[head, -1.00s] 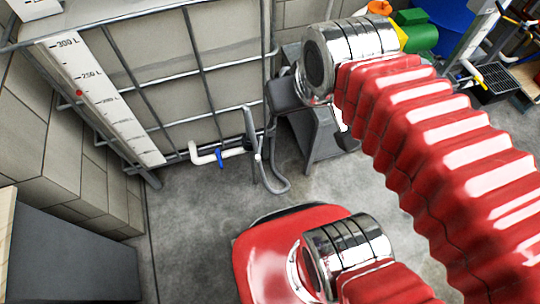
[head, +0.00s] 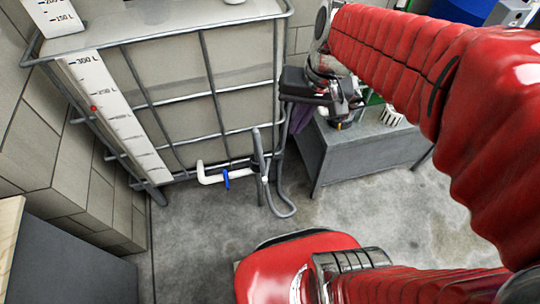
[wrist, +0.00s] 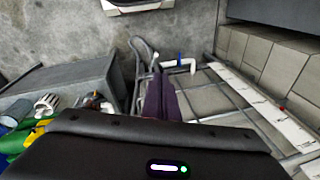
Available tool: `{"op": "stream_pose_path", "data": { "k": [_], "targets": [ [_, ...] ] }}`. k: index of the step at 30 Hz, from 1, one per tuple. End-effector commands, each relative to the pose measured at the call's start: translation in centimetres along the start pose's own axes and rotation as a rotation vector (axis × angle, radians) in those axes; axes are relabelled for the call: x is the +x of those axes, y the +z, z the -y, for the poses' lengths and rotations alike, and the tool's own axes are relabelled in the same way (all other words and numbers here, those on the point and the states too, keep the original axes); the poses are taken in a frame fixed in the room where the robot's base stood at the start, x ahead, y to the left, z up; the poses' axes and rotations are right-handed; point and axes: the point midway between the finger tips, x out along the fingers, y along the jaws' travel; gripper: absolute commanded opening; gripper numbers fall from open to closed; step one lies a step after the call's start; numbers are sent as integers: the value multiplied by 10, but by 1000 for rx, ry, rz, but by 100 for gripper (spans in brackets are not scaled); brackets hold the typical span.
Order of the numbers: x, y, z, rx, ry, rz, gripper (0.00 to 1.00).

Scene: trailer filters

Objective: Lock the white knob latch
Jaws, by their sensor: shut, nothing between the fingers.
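My gripper (head: 299,119) is in front of the right side of the tank cage in the head view. Its dark purple fingers (wrist: 160,98) are together and empty in the wrist view, pointing toward the cage's lower corner. A white ribbed knob-like piece (head: 391,115) is at the grey bench, right of my gripper and apart from it. It also shows at the left of the wrist view (wrist: 47,103). I cannot tell whether it is the latch, or how it is turned.
A caged tank (head: 180,90) with a litre scale (head: 112,115) stands at the left. A white pipe with a blue handle (head: 226,179) and a bent grey tube (head: 280,205) are low at its front. The grey bench (head: 355,150) is right. Bare floor (head: 205,225) lies between.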

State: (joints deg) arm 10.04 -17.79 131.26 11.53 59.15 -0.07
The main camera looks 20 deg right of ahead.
Motion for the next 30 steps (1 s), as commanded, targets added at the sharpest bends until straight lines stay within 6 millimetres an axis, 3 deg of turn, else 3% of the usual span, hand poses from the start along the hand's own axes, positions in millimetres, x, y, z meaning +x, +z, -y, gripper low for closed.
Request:
{"op": "stream_pose_path", "data": {
  "k": [17,30],
  "targets": [
    [73,-54,-23,309,-137,302,0],
    [142,-86,-52,549,-275,505,0]
  ]
}}
